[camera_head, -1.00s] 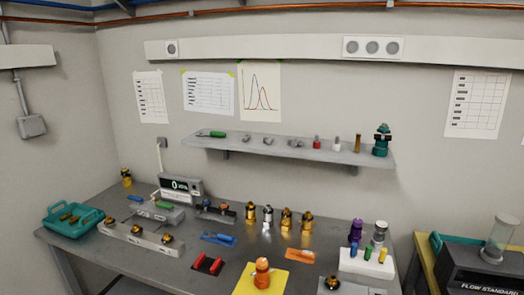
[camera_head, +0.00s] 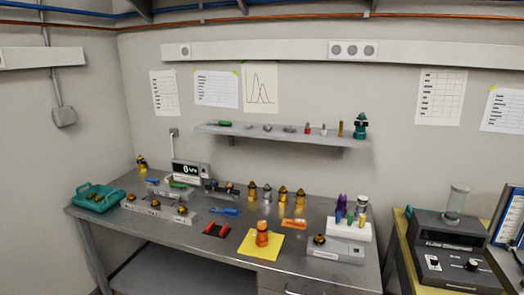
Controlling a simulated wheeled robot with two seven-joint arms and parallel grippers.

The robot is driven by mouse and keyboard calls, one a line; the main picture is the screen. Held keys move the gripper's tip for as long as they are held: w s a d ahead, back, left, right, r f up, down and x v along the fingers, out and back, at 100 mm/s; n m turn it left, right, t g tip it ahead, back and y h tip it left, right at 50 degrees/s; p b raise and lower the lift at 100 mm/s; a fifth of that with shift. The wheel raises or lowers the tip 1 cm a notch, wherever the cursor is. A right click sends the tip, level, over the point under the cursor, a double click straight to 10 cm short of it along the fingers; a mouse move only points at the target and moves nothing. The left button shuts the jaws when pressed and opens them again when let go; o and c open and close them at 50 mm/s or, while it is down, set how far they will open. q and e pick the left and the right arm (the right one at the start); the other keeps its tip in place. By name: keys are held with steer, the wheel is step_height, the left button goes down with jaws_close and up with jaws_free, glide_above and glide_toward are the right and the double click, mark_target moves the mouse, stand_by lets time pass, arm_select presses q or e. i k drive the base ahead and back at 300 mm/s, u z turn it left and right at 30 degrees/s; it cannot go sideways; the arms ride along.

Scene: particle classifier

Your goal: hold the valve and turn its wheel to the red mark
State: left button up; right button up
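No valve with a wheel or red mark can be made out for certain at this size. An orange upright object (camera_head: 262,233) stands on a yellow mat (camera_head: 245,247) near the table's front edge. A grey box with a dark and brass knob-like top (camera_head: 319,239) sits to its right. A teal fitting with a dark top (camera_head: 360,126) stands at the right end of the wall shelf. Several brass fittings (camera_head: 283,194) stand in a row behind the mat. Neither of my grippers is in view.
The grey table (camera_head: 200,247) also holds a teal tray (camera_head: 97,198) at left, a display (camera_head: 190,172), a red and black holder (camera_head: 215,230) and a white rack (camera_head: 350,230). A yellow-edged bench with a dark flow device (camera_head: 450,255) stands at right, beyond a gap.

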mark_target(262, 224)
steer(key=z, duration=0.65)
steer(key=k, duration=0.2)
steer(key=u, duration=1.5)
steer(key=i, duration=1)
steer(key=z, duration=0.75)
steer(key=i, duration=0.8)
steer(key=z, duration=0.7)
